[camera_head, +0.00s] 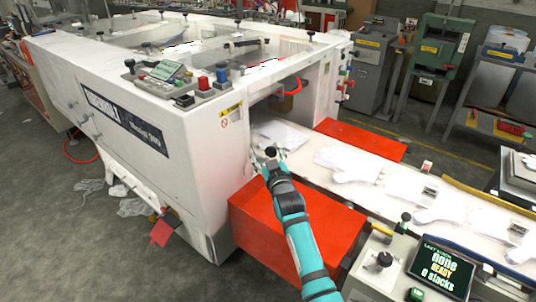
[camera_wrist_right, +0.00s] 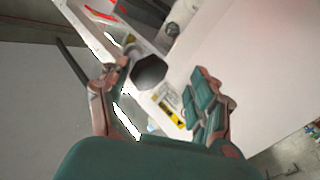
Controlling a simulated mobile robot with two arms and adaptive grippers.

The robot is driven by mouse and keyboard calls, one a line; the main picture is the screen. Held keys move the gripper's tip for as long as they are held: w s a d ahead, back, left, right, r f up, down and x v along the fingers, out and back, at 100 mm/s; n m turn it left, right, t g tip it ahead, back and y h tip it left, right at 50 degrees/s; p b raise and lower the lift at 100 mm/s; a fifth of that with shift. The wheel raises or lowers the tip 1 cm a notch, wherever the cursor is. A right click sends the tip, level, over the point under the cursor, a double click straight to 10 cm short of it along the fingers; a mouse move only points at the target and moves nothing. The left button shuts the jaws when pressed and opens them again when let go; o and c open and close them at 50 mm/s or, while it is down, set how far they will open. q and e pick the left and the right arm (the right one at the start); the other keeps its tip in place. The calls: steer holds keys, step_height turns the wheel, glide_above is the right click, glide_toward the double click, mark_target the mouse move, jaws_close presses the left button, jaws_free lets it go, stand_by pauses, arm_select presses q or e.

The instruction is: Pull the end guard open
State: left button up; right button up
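The white machine (camera_head: 200,150) stands at left and centre, with an opening at its right end where a conveyor (camera_head: 315,150) comes out. I cannot clearly pick out the end guard there. My right gripper (camera_head: 270,155) is in front of this opening, beside the machine's corner. In the right wrist view, its two fingers (camera_wrist_right: 160,95) are apart, and a dark knob (camera_wrist_right: 150,71) shows between them, in front of a pale frame with a yellow label (camera_wrist_right: 171,115). I cannot tell whether the fingers touch the knob. My left gripper is not in view.
Red covers flank the conveyor, one near (camera_head: 300,225) and one far (camera_head: 360,139). White gloves (camera_head: 348,163) lie along the belt. A control panel with a screen (camera_head: 444,268) stands at the lower right. Grey floor (camera_head: 60,230) is open at the left.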

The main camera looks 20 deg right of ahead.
steer(key=shift+f, duration=0.3)
steer(key=shift+s+f, duration=0.1)
steer(key=shift+s, duration=0.3)
steer(key=s+a, duration=0.1)
steer(key=s, duration=1)
steer(key=shift+a+r, duration=0.2)
steer(key=shift+r, duration=0.05)
steer(key=shift+c, duration=0.4)
